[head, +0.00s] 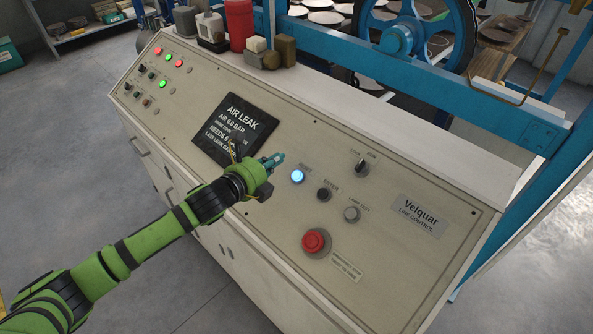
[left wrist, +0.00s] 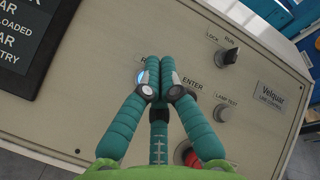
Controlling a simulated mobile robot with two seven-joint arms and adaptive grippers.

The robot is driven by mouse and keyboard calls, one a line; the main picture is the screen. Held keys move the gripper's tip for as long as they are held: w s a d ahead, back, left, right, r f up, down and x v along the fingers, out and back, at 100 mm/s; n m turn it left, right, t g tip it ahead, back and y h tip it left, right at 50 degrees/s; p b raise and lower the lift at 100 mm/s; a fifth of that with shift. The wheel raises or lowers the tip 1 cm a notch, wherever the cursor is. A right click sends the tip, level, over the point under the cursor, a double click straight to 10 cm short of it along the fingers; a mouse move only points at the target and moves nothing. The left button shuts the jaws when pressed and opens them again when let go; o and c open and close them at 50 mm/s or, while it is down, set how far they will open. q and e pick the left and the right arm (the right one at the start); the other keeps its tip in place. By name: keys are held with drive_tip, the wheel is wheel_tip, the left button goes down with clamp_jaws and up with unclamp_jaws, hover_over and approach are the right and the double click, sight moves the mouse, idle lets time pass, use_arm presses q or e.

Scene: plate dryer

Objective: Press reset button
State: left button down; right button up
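The reset button (head: 297,176) is a round button lit blue on the sloped beige control panel (head: 330,130). In the left wrist view the reset button (left wrist: 140,78) is mostly hidden behind my left gripper's fingers, with only a blue edge showing. My left gripper (head: 278,159) has teal fingers closed together and empty. In the head view its tips are just left of and above the button, apart from it in the picture. In the left wrist view the gripper (left wrist: 160,62) points at the panel beside the button. My right gripper is not in view.
Close by are the black enter button (head: 324,194), lamp test button (head: 351,214), lock/run switch (head: 361,165) and red emergency stop (head: 315,241). A dark "AIR LEAK" screen (head: 236,125) lies left. Lit indicators sit at the far left; jars and blocks stand along the top.

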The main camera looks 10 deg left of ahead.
sight(297, 176)
use_arm(q)
drive_tip(key=w+f+b, duration=0.1)
drive_tip(key=f+b, duration=0.1)
drive_tip(key=d+f+b, duration=0.1)
drive_tip(key=f+b, duration=0.1)
drive_tip(key=w+f+b, duration=0.1)
drive_tip(key=f+b, duration=0.1)
drive_tip(key=b, duration=0.1)
drive_tip(key=shift+w+d+f, duration=0.1)
drive_tip(key=shift+w+d, duration=0.25)
drive_tip(key=shift+d, duration=0.05)
drive_tip(key=shift+w+d+f+b, duration=0.2)
drive_tip(key=shift+w+f+b, duration=0.15)
drive_tip(key=shift+f+b, duration=0.15)
drive_tip(key=shift+w+d+f, duration=0.1)
drive_tip(key=shift+w+f, duration=0.05)
drive_tip(key=shift+f, duration=0.1)
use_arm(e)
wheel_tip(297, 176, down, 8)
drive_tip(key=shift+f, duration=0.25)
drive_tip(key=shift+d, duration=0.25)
use_arm(q)
drive_tip(key=shift+f+b, duration=0.1)
drive_tip(key=shift+b, duration=0.2)
drive_tip(key=shift+w+d+f, duration=0.15)
drive_tip(key=shift+w+f, duration=0.05)
drive_tip(key=shift+f, duration=0.05)
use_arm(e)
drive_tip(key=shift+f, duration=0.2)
